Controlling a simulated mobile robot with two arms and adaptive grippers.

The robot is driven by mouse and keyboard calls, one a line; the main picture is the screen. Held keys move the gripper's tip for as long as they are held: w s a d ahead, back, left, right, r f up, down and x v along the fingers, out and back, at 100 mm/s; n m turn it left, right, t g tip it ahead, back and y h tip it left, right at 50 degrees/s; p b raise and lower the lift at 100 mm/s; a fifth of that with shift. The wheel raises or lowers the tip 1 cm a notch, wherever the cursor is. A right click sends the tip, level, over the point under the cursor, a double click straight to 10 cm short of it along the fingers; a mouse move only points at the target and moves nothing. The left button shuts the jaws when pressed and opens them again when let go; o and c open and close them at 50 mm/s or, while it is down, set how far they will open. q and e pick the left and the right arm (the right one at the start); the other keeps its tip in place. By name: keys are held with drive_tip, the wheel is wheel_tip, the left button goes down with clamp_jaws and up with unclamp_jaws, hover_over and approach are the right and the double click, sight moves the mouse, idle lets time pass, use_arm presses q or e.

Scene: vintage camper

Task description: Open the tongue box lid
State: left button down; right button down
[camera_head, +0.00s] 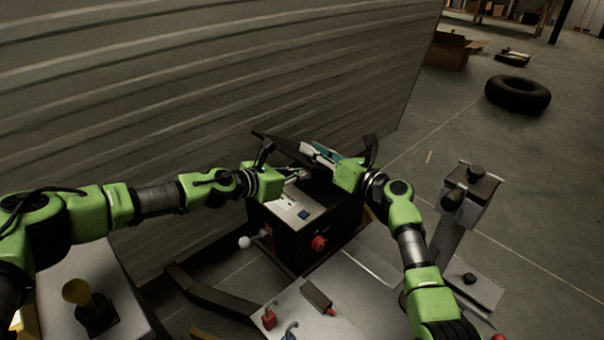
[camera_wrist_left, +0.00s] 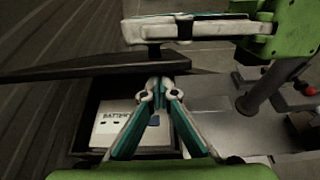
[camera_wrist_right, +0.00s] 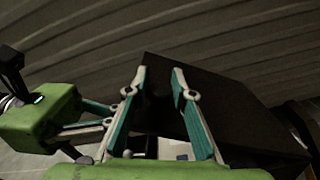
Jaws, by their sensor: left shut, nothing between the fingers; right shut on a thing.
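The tongue box (camera_head: 340,222) is a black box with a red knob on its front, beside the camper wall. Its dark lid (camera_head: 283,141) is raised and tilted, and a white battery (camera_head: 292,213) shows inside. My right gripper (camera_head: 306,149) is shut at the lid; its fingers stand at the lid's edge in the right wrist view, where the dark lid face (camera_wrist_right: 225,108) fills the right. The exact grip is hard to see. My left gripper (camera_head: 304,173) is shut and empty over the box opening; in the left wrist view its fingertips (camera_wrist_left: 160,86) are just below the lid's edge.
The ribbed camper wall (camera_head: 200,90) rises close behind the box. A grey post with a dark knob (camera_head: 465,200) stands to the right. A white panel with small red and blue parts (camera_head: 300,315) lies in front. A tyre (camera_head: 518,94) lies on open floor farther off.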

drive_tip(key=shift+w+d+f, duration=0.1)
drive_tip(key=shift+d+f, duration=0.05)
drive_tip(key=shift+d, duration=0.15)
